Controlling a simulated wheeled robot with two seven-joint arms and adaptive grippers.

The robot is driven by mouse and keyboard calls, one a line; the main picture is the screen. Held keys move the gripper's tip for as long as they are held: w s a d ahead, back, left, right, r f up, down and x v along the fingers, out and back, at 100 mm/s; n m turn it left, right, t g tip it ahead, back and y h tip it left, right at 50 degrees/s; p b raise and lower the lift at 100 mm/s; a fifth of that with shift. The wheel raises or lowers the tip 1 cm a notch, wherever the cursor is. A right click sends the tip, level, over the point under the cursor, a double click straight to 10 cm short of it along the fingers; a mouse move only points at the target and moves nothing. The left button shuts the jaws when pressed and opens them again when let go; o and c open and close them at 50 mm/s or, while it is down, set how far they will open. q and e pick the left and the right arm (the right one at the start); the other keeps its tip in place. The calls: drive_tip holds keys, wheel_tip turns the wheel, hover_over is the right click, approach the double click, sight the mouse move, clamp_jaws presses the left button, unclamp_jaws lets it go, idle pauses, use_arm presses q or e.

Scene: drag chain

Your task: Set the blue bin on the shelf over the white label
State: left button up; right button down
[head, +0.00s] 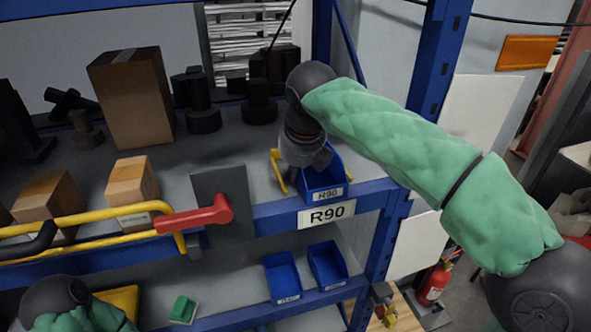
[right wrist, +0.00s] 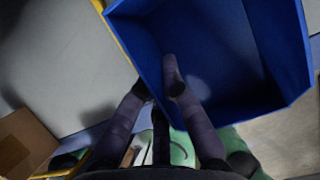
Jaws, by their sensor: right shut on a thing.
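The blue bin (head: 324,180) is at the upper shelf's front edge, directly above the white R90 label (head: 327,214). A small R90 tag is on the bin's front. My right gripper (head: 312,162) reaches down from above and is shut on the bin's wall. In the right wrist view the bin (right wrist: 215,45) is empty, with one finger inside its wall and the other outside. Whether the bin's base touches the shelf is hidden. Of my left arm only a dark joint and green sleeve show at the bottom left; its gripper is out of view.
A yellow bracket (head: 279,172) stands just left of the bin, and a blue post (head: 436,70) rises to the right. A grey plate with a red handle (head: 196,215) is farther left. Cardboard boxes (head: 132,97) and dark parts stand behind. Two blue bins (head: 282,277) sit on the lower shelf.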

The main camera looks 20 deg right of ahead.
drive_tip(key=c, duration=1.4)
unclamp_jaws()
drive_tip(key=shift+f, duration=0.1)
drive_tip(key=p+v, duration=0.1)
drive_tip(key=v, duration=1.1)
